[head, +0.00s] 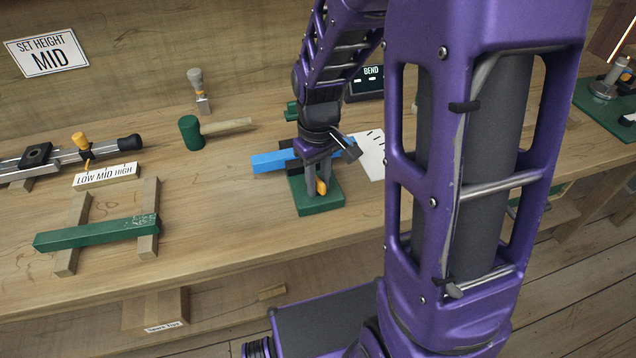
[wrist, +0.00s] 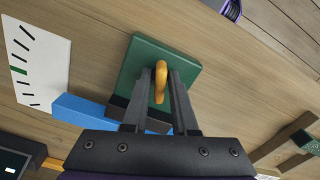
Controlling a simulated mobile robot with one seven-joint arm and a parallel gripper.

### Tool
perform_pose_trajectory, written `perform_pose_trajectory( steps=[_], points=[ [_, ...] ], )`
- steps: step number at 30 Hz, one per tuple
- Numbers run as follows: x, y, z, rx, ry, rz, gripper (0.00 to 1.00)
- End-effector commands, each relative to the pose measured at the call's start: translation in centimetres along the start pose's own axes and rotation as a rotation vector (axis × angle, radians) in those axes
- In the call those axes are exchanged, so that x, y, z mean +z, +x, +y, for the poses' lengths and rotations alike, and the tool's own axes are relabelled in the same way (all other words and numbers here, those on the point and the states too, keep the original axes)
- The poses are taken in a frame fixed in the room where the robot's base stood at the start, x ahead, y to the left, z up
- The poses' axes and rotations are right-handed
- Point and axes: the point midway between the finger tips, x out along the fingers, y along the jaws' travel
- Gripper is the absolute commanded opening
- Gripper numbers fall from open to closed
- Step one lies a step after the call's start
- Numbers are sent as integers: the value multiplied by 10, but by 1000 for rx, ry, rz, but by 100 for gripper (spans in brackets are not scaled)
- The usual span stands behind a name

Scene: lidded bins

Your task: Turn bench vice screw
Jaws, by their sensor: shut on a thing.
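The bench vice has a green base (head: 326,200) on the workbench, right of centre, and the base fills the middle of the wrist view (wrist: 150,58). A blue bar (head: 270,162) sits at the vice and sticks out to the left; it also shows in the wrist view (wrist: 82,112). My gripper (head: 318,189) points down over the vice. Its fingers (wrist: 161,85) are shut on the yellow-orange handle (wrist: 160,72) of the vice screw. The vice's jaws and screw are mostly hidden behind my gripper.
A white marked card (head: 373,158) lies right of the vice, before a dark BEND display (head: 366,79). A green mallet (head: 192,133) lies to the left. A green bar (head: 95,233) rests on wooden supports at the front left. Bare bench lies between.

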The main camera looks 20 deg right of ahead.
Motion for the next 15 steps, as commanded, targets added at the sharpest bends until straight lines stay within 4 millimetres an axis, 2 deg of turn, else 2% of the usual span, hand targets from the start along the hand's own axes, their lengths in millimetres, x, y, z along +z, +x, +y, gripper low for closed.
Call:
perform_pose_trajectory(
  steps=[10,15],
  points=[
    [0,-1,0,1,-42,1,0],
    [-1,-2,1,1,-228,2,0]
  ],
)
